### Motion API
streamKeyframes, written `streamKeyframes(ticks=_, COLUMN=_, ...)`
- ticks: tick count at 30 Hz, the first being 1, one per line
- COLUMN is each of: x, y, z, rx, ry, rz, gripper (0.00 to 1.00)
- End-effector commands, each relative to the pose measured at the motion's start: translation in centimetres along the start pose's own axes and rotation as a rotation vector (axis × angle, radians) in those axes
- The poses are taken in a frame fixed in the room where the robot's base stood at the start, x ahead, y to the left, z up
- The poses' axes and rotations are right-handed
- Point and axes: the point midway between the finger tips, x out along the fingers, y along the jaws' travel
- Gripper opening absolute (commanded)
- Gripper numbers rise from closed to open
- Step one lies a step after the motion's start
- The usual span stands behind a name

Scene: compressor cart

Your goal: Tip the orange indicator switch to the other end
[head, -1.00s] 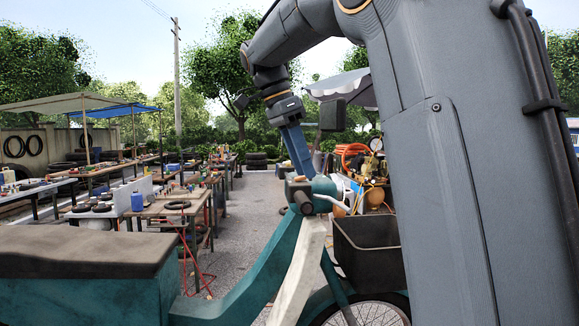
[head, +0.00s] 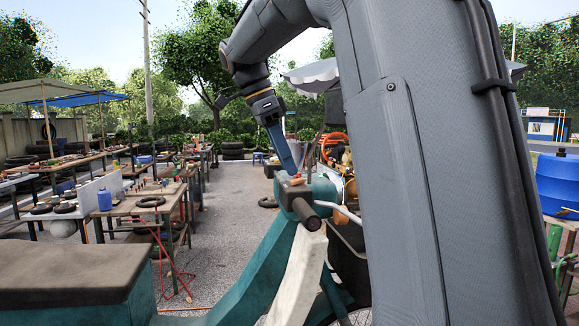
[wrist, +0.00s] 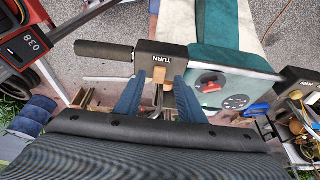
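The orange indicator switch (wrist: 159,74) shows as a small tan-orange lever on a black block marked TURN (wrist: 162,56) in the wrist view. The block sits on the handlebar of a teal motorbike, beside the black grip (wrist: 104,51). My gripper (wrist: 160,84) has two blue fingers, spread apart just in front of the block, one on each side of the lever. Gaps show between the lever and both fingers; contact cannot be told.
The teal headlamp housing (wrist: 222,75) with a red-marked dial is close right of the fingers. The bike's dark seat (head: 70,270) is at lower left in the head view. Work tables (head: 150,205) stand behind on the left. A blue barrel (head: 558,185) is at right.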

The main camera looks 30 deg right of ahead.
Motion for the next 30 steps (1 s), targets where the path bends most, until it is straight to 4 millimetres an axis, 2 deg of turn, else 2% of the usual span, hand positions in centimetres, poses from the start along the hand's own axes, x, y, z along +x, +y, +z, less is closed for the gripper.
streamKeyframes(ticks=6, x=2.2, y=0.1, z=0.1, rx=-0.003, ry=0.0, rz=0.0, gripper=0.36)
streamKeyframes(ticks=16, x=2.6, y=0.0, z=0.2, rx=-0.004, ry=-0.001, rz=-0.003, gripper=0.36)
streamKeyframes(ticks=17, x=2.6, y=0.0, z=0.2, rx=-0.004, ry=-0.001, rz=-0.003, gripper=0.34)
streamKeyframes(ticks=23, x=2.6, y=0.0, z=0.2, rx=-0.004, ry=-0.001, rz=-0.003, gripper=0.01)
streamKeyframes(ticks=30, x=2.6, y=0.0, z=-0.2, rx=-0.001, ry=-0.048, rz=0.0, gripper=0.0)
